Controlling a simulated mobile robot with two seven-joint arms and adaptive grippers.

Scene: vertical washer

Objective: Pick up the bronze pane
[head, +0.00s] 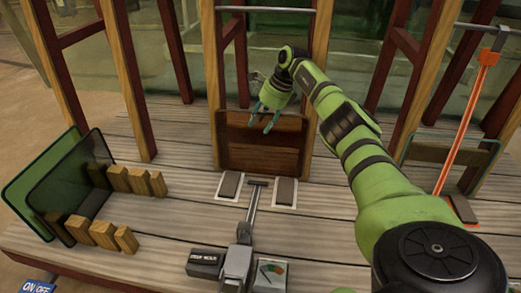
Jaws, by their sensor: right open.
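A brown, bronze-tinted pane (262,157) stands upright at the middle of the wooden deck, behind two small pads. My right gripper (262,116) reaches in from the right and is at the pane's upper edge. Its teal fingers are apart, pointing down, and overlap the top of the pane in the picture. I cannot tell whether they touch it or straddle the edge. My left gripper is not in view.
A green pane (38,178) and a dark grey pane (75,190) lean among wooden blocks (128,239) at left. A clear pane (437,152) stands at right beside an orange-handled pole (470,115). Wooden posts rise around the deck. A lever (252,205) stands in front.

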